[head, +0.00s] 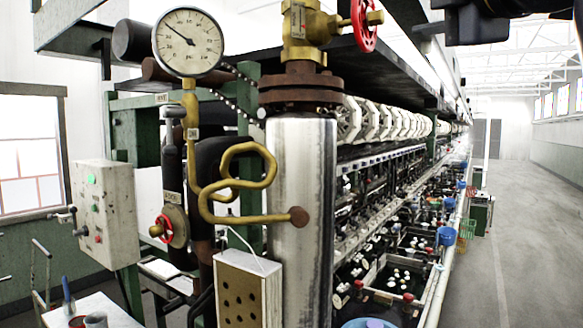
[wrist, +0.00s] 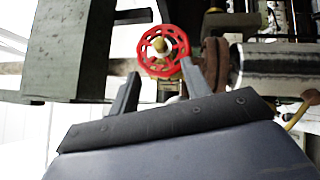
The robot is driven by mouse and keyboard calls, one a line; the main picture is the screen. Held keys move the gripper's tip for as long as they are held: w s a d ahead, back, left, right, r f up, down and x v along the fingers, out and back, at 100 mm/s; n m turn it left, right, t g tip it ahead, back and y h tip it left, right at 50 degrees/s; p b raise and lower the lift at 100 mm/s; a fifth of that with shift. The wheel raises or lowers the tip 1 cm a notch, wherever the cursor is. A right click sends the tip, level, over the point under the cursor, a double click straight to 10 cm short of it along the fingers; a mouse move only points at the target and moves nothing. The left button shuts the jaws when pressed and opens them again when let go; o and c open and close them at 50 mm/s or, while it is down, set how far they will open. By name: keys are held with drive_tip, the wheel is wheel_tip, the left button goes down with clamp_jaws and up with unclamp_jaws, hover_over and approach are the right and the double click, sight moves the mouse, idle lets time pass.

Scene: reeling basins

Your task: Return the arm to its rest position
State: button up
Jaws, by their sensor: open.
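My gripper (wrist: 159,68) shows in the wrist view with its two dark fingers spread apart and nothing held between them. A red handwheel (wrist: 180,42) with a pale hub appears beyond and between the fingertips. It looks clear of both fingers, but the exact gap is hard to tell. In the head view the same red handwheel (head: 364,24) sits at the top of the steel pipe, beside a brass valve (head: 298,28). A dark part, apparently of my arm, crosses the top right corner of the head view. The fingers cannot be made out there.
A pressure gauge (head: 188,42), curled brass tube (head: 240,185) and upright steel pipe (head: 300,200) stand close in front. A control box (head: 106,213) is at left. The long reeling machine with basins runs back at centre. The floor aisle (head: 515,230) at right is clear.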

sight(383, 20)
drive_tip(key=p+x, duration=0.3)
drive_tip(key=x, duration=0.7)
drive_tip(key=shift+w+a+r, duration=0.1)
drive_tip(key=shift+r, duration=0.05)
drive_tip(key=shift+f+n+t+y, duration=0.2)
drive_tip(key=shift+n+t+y, duration=0.1)
drive_tip(key=shift+n, duration=0.1)
drive_tip(key=shift+f+n+t+y, duration=0.15)
drive_tip(key=shift+n+t+y, duration=0.2)
drive_tip(key=shift+n, duration=0.65)
drive_tip(key=shift+n+t+y, duration=0.35)
drive_tip(key=shift+n+y, duration=0.2)
drive_tip(key=shift+n, duration=0.05)
drive_tip(key=shift+w+f+n+t+y, duration=0.1)
drive_tip(key=shift+f+n+t+y, duration=0.15)
drive_tip(key=shift+n+y, duration=0.65)
drive_tip(key=shift+w+d+f+n+y, duration=0.1)
drive_tip(key=shift+d+n+y, duration=0.05)
drive_tip(key=shift+n+y, duration=0.9)
drive_tip(key=shift+w+d+n+y, duration=0.15)
drive_tip(key=shift+n+y, duration=0.6)
drive_tip(key=shift+n, duration=0.5)
